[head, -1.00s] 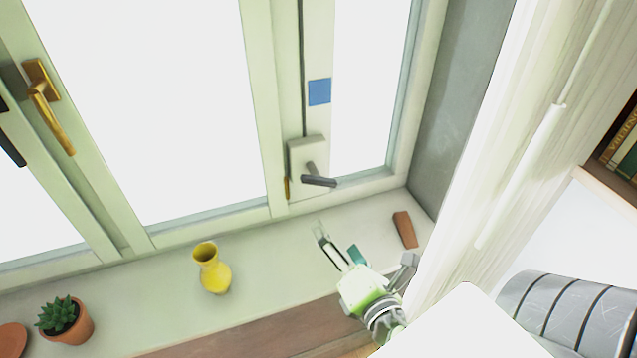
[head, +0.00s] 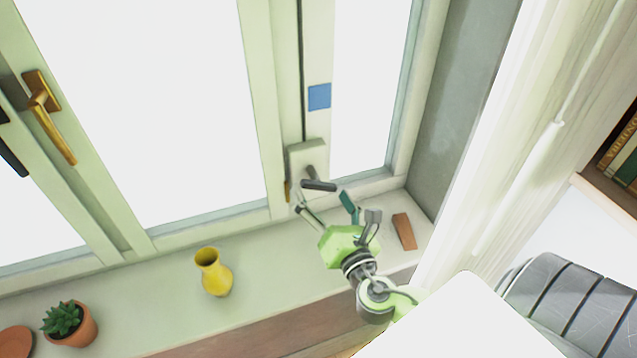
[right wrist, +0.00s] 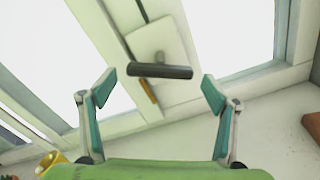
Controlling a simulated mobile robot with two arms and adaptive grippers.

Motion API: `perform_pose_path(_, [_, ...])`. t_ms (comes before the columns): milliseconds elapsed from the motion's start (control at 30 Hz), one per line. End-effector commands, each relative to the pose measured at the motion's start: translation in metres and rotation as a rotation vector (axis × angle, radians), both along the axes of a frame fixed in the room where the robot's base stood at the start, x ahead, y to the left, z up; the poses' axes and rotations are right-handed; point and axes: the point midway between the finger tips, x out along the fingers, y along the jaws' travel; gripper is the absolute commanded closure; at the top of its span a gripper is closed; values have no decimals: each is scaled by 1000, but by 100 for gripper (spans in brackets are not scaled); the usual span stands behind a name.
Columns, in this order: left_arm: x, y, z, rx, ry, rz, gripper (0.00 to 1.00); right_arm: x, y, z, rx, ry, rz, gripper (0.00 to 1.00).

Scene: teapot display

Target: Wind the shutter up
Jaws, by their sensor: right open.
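The shutter crank is a dark grey handle (head: 319,185) on a pale box (head: 306,157) fixed to the window frame, below a blue square (head: 319,96). My right gripper (head: 325,200) is open and empty, just below the handle in the head view. In the right wrist view the handle (right wrist: 160,71) lies across the gap between the two spread fingertips (right wrist: 156,84), apart from both. The shutter itself cannot be made out. My left gripper is not in view.
A yellow vase (head: 213,272) and a potted succulent (head: 67,322) stand on the sill to the left. A brown block (head: 404,231) lies right of the gripper. A pale curtain (head: 510,140) hangs at right. A brass window handle (head: 47,115) is at far left.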

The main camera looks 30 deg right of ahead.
Motion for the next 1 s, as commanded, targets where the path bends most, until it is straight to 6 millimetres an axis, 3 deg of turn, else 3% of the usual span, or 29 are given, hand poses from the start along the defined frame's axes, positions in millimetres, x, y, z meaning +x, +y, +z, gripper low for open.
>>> perform_pose_path(200, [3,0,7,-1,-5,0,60,21,-5,0,0,0,0,19])
perform_pose_path(533, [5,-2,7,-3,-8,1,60,24,-5,-1,1,1,1,19])
perform_pose_path(700, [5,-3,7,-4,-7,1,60,24,-5,-1,1,1,1,58])
perform_pose_path(1000, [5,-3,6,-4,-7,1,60,24,-5,-2,17,-2,0,58])
